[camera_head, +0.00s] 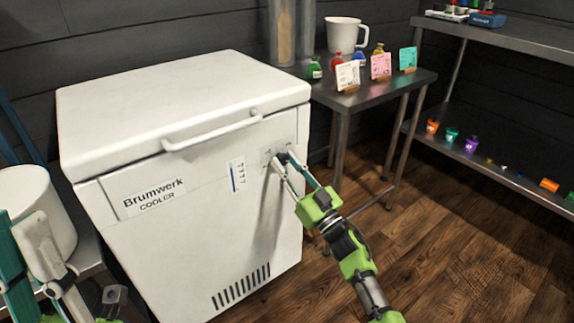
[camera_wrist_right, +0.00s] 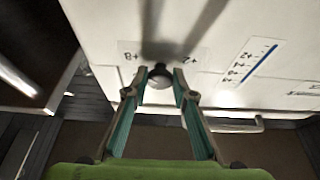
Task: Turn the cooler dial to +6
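The cooler dial (camera_wrist_right: 160,75) is a small round knob on the front of the white Brumwerk cooler (camera_head: 185,130), below the lid handle's right end. In the wrist view it sits between the fingertips of my right gripper (camera_wrist_right: 160,84). One finger lies on each side of it and they appear to touch it. In the head view my right gripper (camera_head: 286,160) reaches the dial plate (camera_head: 270,152) and hides most of the dial. The wrist view shows upside-down marks, an 8+ and what looks like 2+. My left gripper (camera_head: 28,250) is empty, fingers apart, at the lower left.
A blue-marked scale label (camera_head: 237,175) is left of the dial. A white bucket (camera_head: 35,205) stands behind my left gripper. A side table (camera_head: 385,85) with a jug (camera_head: 343,35), bottles and cards is at the cooler's right. Floor is clear at the right.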

